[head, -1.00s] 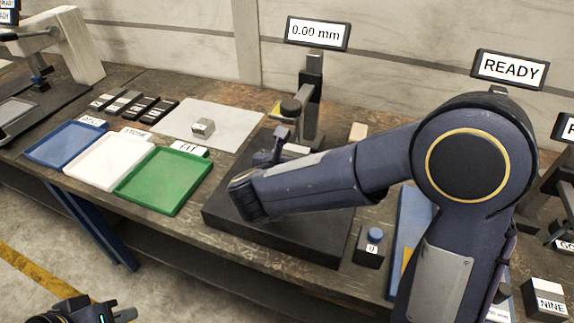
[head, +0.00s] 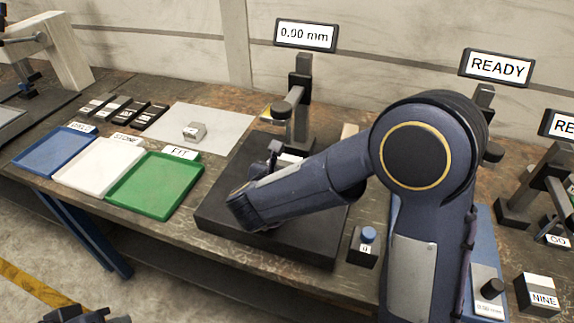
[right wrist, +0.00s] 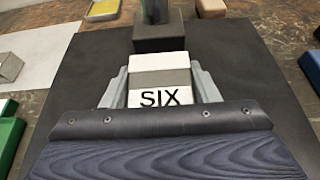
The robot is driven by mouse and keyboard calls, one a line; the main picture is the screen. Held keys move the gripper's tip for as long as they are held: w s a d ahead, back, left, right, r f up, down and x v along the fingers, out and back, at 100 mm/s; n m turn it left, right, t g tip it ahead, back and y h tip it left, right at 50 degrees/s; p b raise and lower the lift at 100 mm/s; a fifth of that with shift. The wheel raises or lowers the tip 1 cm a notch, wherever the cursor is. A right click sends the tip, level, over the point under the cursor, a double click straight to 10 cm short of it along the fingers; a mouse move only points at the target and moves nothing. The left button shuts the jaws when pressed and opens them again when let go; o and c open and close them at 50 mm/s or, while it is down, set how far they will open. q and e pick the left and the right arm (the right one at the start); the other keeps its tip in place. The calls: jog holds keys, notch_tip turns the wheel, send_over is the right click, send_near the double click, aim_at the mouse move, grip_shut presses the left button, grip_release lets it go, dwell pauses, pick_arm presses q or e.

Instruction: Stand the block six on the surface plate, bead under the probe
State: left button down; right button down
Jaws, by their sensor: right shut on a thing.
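The block six (right wrist: 160,80) has white and grey bands and the label SIX. My right gripper (right wrist: 160,88) is shut on it, one finger on each side. In the head view my right forearm hides most of the block; a white bit (head: 290,158) shows beyond it. The block is over the black surface plate (head: 270,240), in front of the dark foot of the probe stand (right wrist: 158,42). I cannot tell whether it touches the plate. The probe tip and bead are not clear. My left gripper (head: 90,316) shows only partly at the bottom edge.
Blue, white and green trays (head: 153,212) lie to the left of the plate. A grey block (head: 195,132) sits on a pale sheet behind them. A display (head: 306,36) reads 0.00 mm, another (head: 496,68) READY. A blue-topped button box (head: 364,246) stands right of the plate.

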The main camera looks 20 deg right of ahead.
jog(key=c, duration=0.5)
grip_release()
jog(key=shift+r+p, duration=0.25)
jog(key=shift+p, duration=0.15)
jog(key=b+v, duration=0.1)
jog(key=v, duration=1.1)
jog(key=shift+a+f, duration=0.1)
jog(key=shift+f, duration=0.1)
